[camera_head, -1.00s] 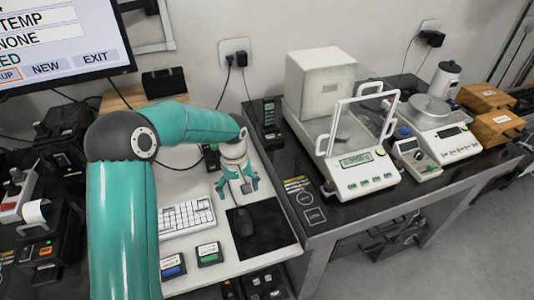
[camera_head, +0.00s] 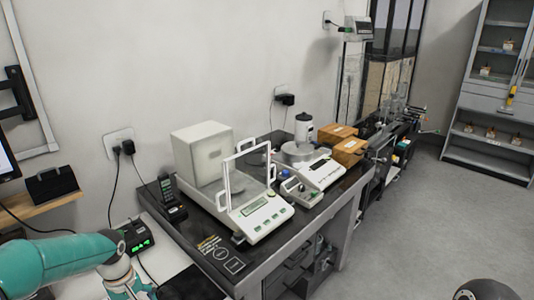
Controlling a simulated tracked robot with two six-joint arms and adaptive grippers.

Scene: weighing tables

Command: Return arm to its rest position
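My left arm (camera_head: 60,262), teal with a grey wrist, reaches in from the left at the bottom left of the head view. Its gripper (camera_head: 126,290) is at the bottom edge, over the white desk beside the black weighing table. The fingers are partly cut off by the frame edge, and I cannot tell whether they are open or shut. No held object shows. A dark rounded part, which may be mine, shows at the bottom right; my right gripper is not in view.
The black table (camera_head: 207,262) holds a draft-shield balance (camera_head: 262,213), a second balance (camera_head: 322,171), a small meter (camera_head: 300,190), wooden boxes (camera_head: 349,152) and a handset (camera_head: 168,192). A glass-door cabinet (camera_head: 490,107) stands at the far right. Grey floor (camera_head: 400,240) is open on the right.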

